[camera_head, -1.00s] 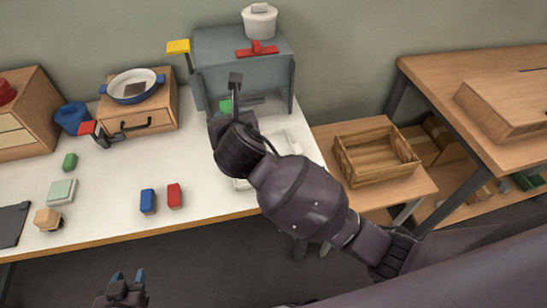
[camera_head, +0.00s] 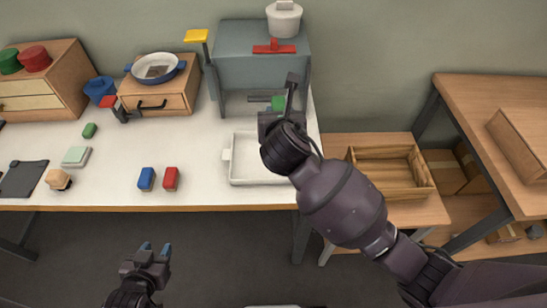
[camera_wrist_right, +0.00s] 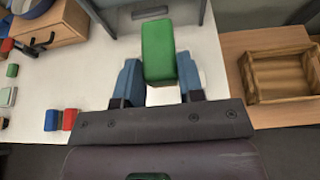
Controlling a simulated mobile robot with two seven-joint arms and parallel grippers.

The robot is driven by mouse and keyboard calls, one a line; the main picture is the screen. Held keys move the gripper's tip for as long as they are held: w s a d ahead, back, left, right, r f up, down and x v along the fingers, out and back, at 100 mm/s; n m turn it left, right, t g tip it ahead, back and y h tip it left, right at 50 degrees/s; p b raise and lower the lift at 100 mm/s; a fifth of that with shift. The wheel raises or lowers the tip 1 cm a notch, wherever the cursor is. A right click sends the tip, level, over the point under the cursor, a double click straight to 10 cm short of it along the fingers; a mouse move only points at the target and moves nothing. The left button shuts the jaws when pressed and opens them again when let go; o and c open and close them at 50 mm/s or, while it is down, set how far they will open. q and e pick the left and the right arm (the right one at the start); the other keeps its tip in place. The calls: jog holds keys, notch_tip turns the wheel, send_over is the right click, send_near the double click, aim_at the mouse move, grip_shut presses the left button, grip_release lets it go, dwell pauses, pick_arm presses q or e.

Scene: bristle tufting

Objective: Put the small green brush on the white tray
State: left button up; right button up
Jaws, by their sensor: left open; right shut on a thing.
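My right gripper (camera_head: 283,112) is shut on a green block-shaped brush (camera_head: 277,103). In the right wrist view the brush (camera_wrist_right: 158,52) stands between the two blue fingers (camera_wrist_right: 159,78); I see no bristles from here. The white tray (camera_head: 236,181) lies on the white table, its right part hidden by my right arm. In the head view the held brush appears beyond the tray's far edge; its height above the table is unclear. My left gripper (camera_head: 155,249) is open and empty, in front of the table edge. A smaller green block (camera_head: 89,130) lies at the table's left.
A grey cabinet (camera_head: 262,62) with a white pot (camera_head: 284,20) stands behind my right gripper. A blue block (camera_head: 147,179) and a red block (camera_head: 171,179) lie left of the tray. A wooden crate (camera_head: 420,186) stands right. The table between the tray and these blocks is clear.

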jog(key=f+b, duration=0.1)
jog(key=f, duration=0.4)
jog(key=f+b, duration=0.1)
jog(key=f, duration=0.4)
jog(key=f+b, duration=0.1)
jog(key=f, duration=0.4)
jog(key=shift+d+f+b, duration=0.25)
jog(key=shift+d+b, duration=0.1)
jog(key=shift+f, duration=0.6)
notch_tip(320, 180, down, 4)
jog(key=shift+s+r+b, duration=0.1)
jog(key=shift+r+b, duration=0.15)
jog(key=shift+b, duration=0.5)
jog(key=shift+f, duration=0.15)
pick_arm(q)
jog(key=f, duration=0.4)
jog(key=d+f, duration=0.1)
jog(key=f, duration=0.1)
jog(key=shift+s, duration=0.15)
pick_arm(e)
jog(key=shift+f, duration=0.1)
